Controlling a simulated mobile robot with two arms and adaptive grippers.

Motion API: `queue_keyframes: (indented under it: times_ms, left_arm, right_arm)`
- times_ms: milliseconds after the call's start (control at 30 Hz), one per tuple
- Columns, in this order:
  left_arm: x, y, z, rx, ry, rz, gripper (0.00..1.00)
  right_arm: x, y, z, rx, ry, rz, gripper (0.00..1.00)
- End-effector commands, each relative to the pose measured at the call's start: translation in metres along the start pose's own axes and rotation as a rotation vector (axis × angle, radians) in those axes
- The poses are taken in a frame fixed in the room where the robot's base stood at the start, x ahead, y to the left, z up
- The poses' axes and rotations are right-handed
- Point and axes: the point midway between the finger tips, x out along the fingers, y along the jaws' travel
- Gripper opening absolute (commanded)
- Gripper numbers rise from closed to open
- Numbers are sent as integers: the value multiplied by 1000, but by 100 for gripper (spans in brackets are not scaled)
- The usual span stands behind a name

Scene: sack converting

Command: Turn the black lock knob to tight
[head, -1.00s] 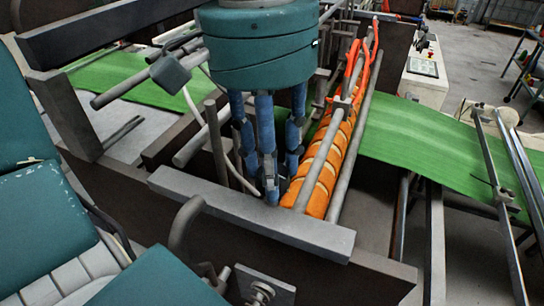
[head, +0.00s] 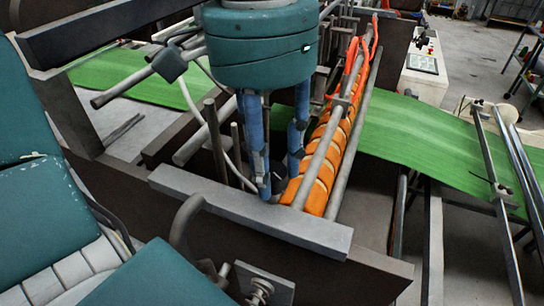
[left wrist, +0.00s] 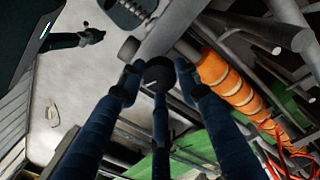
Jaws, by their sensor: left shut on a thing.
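The black lock knob (left wrist: 159,73) shows in the left wrist view as a small dark round cap beside a grey bar. My left gripper (left wrist: 158,82) has its blue fingers closed around the knob from several sides. In the head view the left gripper (head: 279,182) points down just behind the grey front bar, left of the orange-wrapped roller. The knob is hidden by the fingers there. I cannot read a tight mark on it. My right gripper is not in view.
The orange-wrapped roller (head: 319,150) and grey rods stand close to the right of the fingers. A grey front bar (head: 250,214) runs just before them. Green sacking (head: 430,145) stretches to the right. A control box (head: 424,68) stands behind.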

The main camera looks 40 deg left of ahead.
Motion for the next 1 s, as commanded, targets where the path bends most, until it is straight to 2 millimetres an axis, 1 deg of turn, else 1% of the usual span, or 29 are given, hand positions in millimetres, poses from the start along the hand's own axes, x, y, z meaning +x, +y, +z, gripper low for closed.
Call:
queue_keyframes:
  times_ms: [33,1000]
  left_arm:
    - [4,0,4,8,-19,-3,7]
    - [4,-1,4,42,-21,-3,7]
  right_arm:
    - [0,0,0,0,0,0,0]
    - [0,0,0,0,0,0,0]
